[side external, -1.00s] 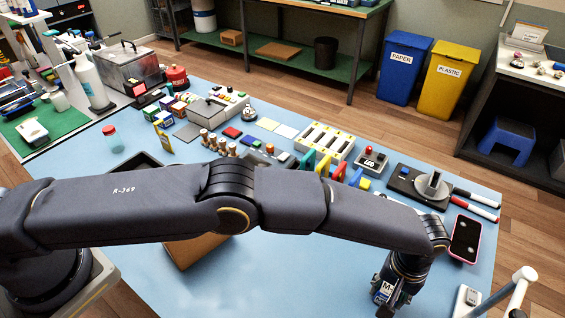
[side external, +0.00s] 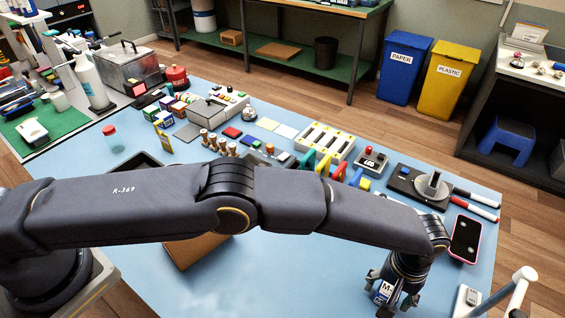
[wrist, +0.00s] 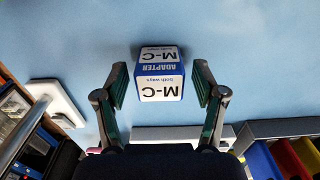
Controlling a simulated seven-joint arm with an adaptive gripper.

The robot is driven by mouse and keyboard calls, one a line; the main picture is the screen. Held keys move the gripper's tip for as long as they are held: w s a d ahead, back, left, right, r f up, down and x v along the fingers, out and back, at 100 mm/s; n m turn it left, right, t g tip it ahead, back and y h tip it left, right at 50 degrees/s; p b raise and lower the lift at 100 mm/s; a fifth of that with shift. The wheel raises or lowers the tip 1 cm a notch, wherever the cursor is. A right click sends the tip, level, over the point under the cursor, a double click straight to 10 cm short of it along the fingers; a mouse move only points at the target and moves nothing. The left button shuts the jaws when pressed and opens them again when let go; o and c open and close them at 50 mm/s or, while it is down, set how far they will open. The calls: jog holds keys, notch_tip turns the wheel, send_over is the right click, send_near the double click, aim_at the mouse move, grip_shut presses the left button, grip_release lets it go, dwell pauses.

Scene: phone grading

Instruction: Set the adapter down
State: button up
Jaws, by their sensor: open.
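The adapter is a small blue and white box marked "M-C" and "ADAPTER" (wrist: 161,76). In the wrist view it rests on the blue tabletop between my fingers, with a gap on each side. It also shows in the side view (side external: 383,292), low at the front right of the table, partly hidden by my gripper (side external: 394,297). My gripper is open around the adapter, one finger on either side, holding nothing.
A pink-edged phone (side external: 466,238) lies to the right, beyond my gripper. A black stand device (side external: 432,188) and two markers (side external: 475,205) lie farther back. A white device (side external: 468,298) is at the right edge. Bare blue tabletop (side external: 300,285) lies to the left.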

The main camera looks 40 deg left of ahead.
aim_at(390, 289)
notch_tip(390, 289, up, 12)
jog(key=w+a+r+t+h, duration=0.1)
jog(key=w+a+r, duration=0.1)
jog(key=a+r, duration=0.95)
jog(key=w+a+r+t, duration=0.1)
jog(key=w+a+r, duration=0.1)
jog(key=a+r, duration=0.95)
jog(key=s+a+r+t, duration=0.15)
jog(key=s+a, duration=0.45)
jog(key=a, duration=0.6)
jog(key=s+a+f+t+y, duration=0.1)
jog(key=s+a+f, duration=0.3)
jog(key=s+a, duration=0.8)
jog(key=s+t, duration=0.1)
jog(key=s, duration=0.2)
